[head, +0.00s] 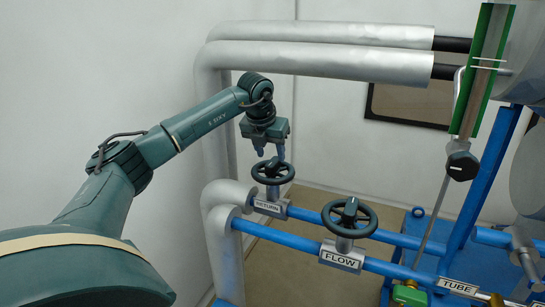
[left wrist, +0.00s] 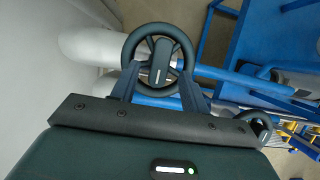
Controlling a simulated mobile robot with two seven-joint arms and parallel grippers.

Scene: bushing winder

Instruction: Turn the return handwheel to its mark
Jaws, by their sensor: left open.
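The return handwheel (head: 273,172) is a black spoked wheel above a plate reading RETURN (head: 268,207) on a blue pipe. My left gripper (head: 270,153) is just above it, fingers pointing down, open and empty. In the left wrist view the wheel (left wrist: 131,47) shows beyond and between the two fingers of my left gripper (left wrist: 160,85). Whether the fingers touch the rim I cannot tell. A short pale line shows near the wheel's hub; I cannot tell whether it is the mark. My right gripper is not in view.
A second black handwheel (head: 368,229) with a FLOW plate (head: 338,260) stands to the right and nearer. Silver lagged pipes (head: 320,58) run above and behind. A green-edged sight gauge (head: 482,75) and blue frame (head: 490,165) stand at the right. A wall is at the left.

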